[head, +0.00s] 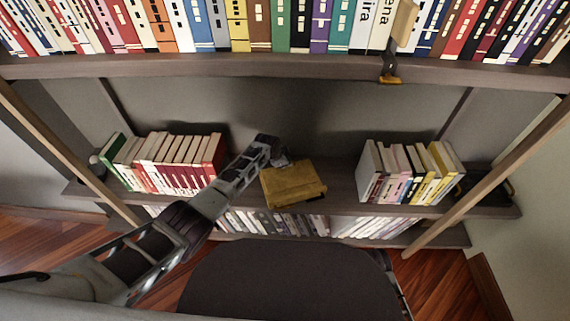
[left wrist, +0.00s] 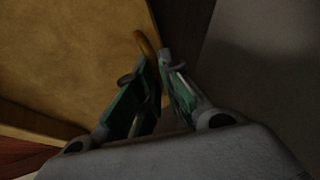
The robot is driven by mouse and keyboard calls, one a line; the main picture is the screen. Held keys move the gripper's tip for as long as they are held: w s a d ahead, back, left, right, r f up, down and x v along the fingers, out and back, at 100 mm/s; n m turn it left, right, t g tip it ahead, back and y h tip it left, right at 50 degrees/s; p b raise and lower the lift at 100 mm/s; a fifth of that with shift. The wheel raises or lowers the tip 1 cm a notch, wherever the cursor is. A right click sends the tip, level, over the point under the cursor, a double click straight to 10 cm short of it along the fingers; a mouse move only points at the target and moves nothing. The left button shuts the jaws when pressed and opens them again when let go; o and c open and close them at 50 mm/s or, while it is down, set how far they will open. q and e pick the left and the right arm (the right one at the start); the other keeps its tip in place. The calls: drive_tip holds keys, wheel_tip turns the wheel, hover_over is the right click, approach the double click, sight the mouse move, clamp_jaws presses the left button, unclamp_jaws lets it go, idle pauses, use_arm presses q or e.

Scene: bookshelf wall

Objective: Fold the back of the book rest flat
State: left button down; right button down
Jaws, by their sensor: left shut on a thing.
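The book rest (head: 293,184) is a yellow-brown wooden piece on the middle shelf, in the gap between two rows of books. Its broad face shows in the head view, and how steeply its back stands is hard to tell. My left gripper (head: 281,160) is at its upper left edge. In the left wrist view the wooden panel (left wrist: 70,60) fills the upper left. There my left gripper (left wrist: 152,66) is shut on a small curved brass-coloured part (left wrist: 147,45) at the panel's edge. The fingers partly hide this part.
A row of red and white books (head: 172,162) stands to the left and another row (head: 408,172) to the right, with a dark tray (head: 490,188) beyond. The upper shelf (head: 250,67) runs above. A dark rounded surface (head: 285,280) is in front.

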use_arm(q)
drive_tip(key=shift+f, duration=0.15)
drive_tip(key=c, duration=1.8)
unclamp_jaws()
drive_tip(key=shift+c, duration=0.2)
drive_tip(key=shift+a, duration=0.1)
drive_tip(key=v, duration=1.2)
drive_tip(key=shift+n, duration=0.3)
